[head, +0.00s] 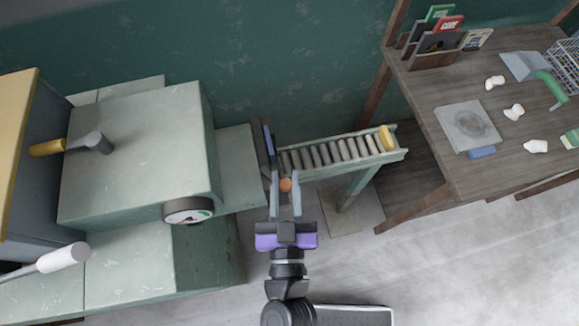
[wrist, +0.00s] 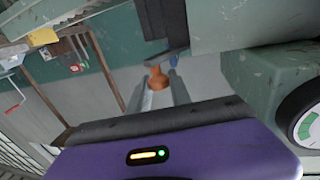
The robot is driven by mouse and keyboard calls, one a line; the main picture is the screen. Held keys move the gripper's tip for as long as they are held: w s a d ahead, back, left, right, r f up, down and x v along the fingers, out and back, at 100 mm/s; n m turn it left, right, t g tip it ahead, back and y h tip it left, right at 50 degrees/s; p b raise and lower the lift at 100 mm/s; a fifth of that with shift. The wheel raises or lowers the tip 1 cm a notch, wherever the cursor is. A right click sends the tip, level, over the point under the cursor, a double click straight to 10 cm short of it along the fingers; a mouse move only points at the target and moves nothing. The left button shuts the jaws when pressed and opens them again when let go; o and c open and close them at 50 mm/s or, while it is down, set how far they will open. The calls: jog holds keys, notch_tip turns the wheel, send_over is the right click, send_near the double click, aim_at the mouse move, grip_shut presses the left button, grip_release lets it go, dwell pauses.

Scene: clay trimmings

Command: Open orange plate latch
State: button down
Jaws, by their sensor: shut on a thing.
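The orange plate latch shows as a small round orange knob (head: 286,185) at the end of the green machine, beside a dark upright plate (head: 261,150). In the wrist view the knob (wrist: 157,80) has a flared shape and sits below a dark grey bar. My gripper (head: 285,184) is shut on the knob, with one finger on each side of it. The fingers (wrist: 157,90) also show around it in the wrist view. The fingers and the plate hide part of the latch's mounting, and I cannot tell how far it is turned.
The green machine (head: 140,150) with a round gauge (head: 188,211) stands to the left. A roller conveyor (head: 335,153) with a yellow block (head: 386,138) runs right from the plate. A wooden workbench (head: 500,150) with white lumps stands further right. Open floor (head: 440,260) lies in front.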

jog(key=shift+s+a+m+h+p, duration=0.2)
jog(key=shift+m+h, duration=0.3)
jog(key=shift+h, duration=0.3)
jog(key=shift+s+a+m+h+p, duration=0.15)
jog(key=shift+a+m+h, duration=0.1)
jog(key=shift+m+h, duration=0.4)
jog(key=shift+s+a+m+h+p, duration=0.1)
jog(key=shift+s+a+m+h, duration=0.2)
jog(key=shift+h, duration=0.65)
jog(key=shift+w+f, duration=0.1)
jog(key=shift+f, duration=0.05)
jog(key=c, duration=1.2)
grip_release()
jog(key=shift+w+d+r+y, duration=0.1)
jog(key=shift+d+r+y, duration=0.1)
jog(key=shift+y, duration=0.1)
